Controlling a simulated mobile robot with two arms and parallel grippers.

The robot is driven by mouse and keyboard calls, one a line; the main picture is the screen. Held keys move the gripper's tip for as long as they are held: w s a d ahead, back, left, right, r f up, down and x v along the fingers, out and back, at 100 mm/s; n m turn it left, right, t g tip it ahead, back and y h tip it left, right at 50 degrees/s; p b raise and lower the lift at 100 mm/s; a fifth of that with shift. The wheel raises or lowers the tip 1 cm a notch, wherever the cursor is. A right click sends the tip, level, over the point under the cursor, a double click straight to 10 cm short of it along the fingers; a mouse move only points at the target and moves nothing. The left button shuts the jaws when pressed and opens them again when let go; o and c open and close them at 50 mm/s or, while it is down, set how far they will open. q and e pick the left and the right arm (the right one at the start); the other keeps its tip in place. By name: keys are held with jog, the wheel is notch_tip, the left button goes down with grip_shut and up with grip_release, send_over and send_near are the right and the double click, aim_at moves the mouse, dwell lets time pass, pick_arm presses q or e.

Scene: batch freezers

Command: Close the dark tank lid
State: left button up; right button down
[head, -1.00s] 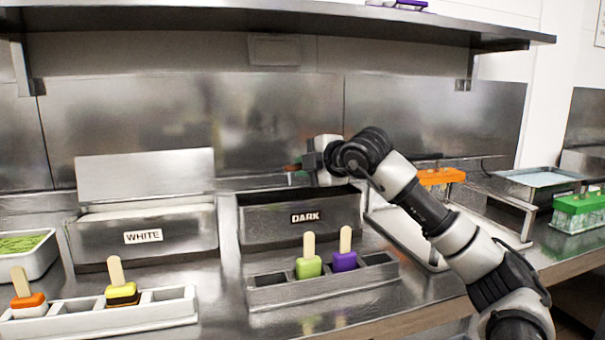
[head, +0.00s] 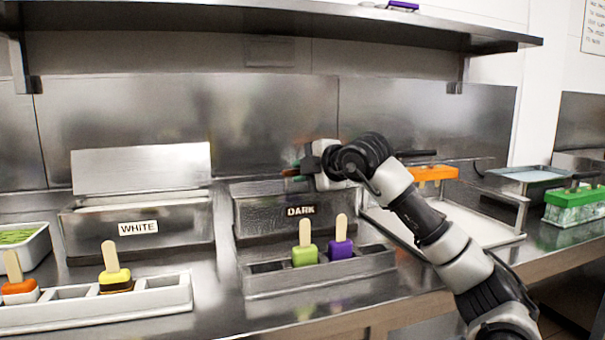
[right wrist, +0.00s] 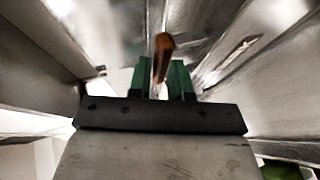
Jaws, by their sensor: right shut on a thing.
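The dark tank (head: 252,221) is the metal box with the DARK label, right of the middle in the head view. Its lid (head: 258,187) shows as a thin, low metal strip along the top. Whether it lies fully flat is hard to tell. My right gripper (head: 294,171) is just above the back of the tank. In the right wrist view its green fingers (right wrist: 161,82) are shut on a brown bar-like piece (right wrist: 163,50). Whether this bar is fixed to the lid is not clear. My left gripper is not in view.
The white tank (head: 190,224) stands left with its lid (head: 140,169) upright. Metal holders with popsicles (head: 305,250) stand in front of both tanks. A tray (head: 470,229) and an orange-topped mold (head: 433,173) are at right. A shelf (head: 250,32) hangs above.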

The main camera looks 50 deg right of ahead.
jog(key=shift+w+a+f, duration=0.15)
jog(key=shift+a+f, duration=0.1)
jog(key=shift+f, duration=0.5)
jog(key=c, duration=1.1)
grip_release()
jog(key=shift+d, duration=0.1)
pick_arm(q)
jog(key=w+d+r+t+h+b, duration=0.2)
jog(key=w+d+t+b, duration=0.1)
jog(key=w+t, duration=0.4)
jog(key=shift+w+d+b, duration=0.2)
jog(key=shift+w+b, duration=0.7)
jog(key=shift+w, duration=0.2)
pick_arm(e)
jog(key=shift+r+v, duration=0.2)
jog(key=shift+v, duration=2.65)
jog(key=shift+r+v, duration=0.15)
jog(key=shift+v, duration=2.75)
jog(key=shift+w+d, duration=0.1)
jog(key=shift+w, duration=0.05)
